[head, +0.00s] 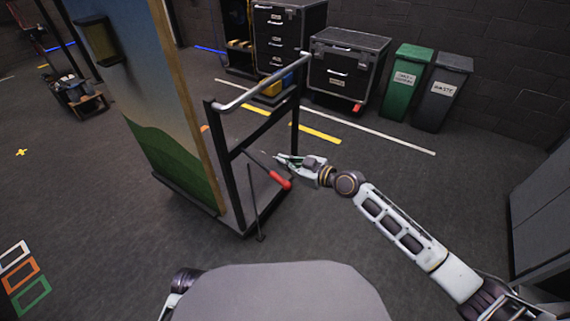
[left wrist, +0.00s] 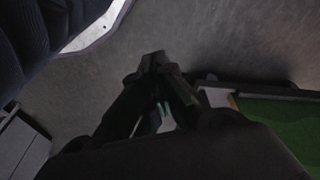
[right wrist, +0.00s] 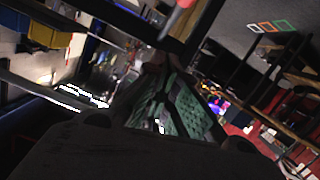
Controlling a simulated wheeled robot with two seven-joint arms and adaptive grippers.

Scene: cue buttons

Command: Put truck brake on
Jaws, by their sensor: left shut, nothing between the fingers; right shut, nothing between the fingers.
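The truck (head: 254,190) is a flat cart with a black frame, a silver push bar (head: 262,80) and a tall painted panel (head: 165,110) on it. A brake lever with a red grip (head: 286,184) slants down to the right at the cart's near end; the red grip also shows at the top of the right wrist view (right wrist: 180,18). My right gripper (head: 279,158) is shut and empty, just above and beside the lever, seemingly apart from it. My left gripper (left wrist: 158,62) is shut and empty over the floor; its fingers are not seen in the head view.
Black cases (head: 347,68), a green bin (head: 406,82) and a grey bin (head: 443,92) stand along the back wall. A grey cabinet (head: 540,215) is at the right edge. Floor between the cart and the cabinet is clear. Coloured frames (head: 22,275) lie at the lower left.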

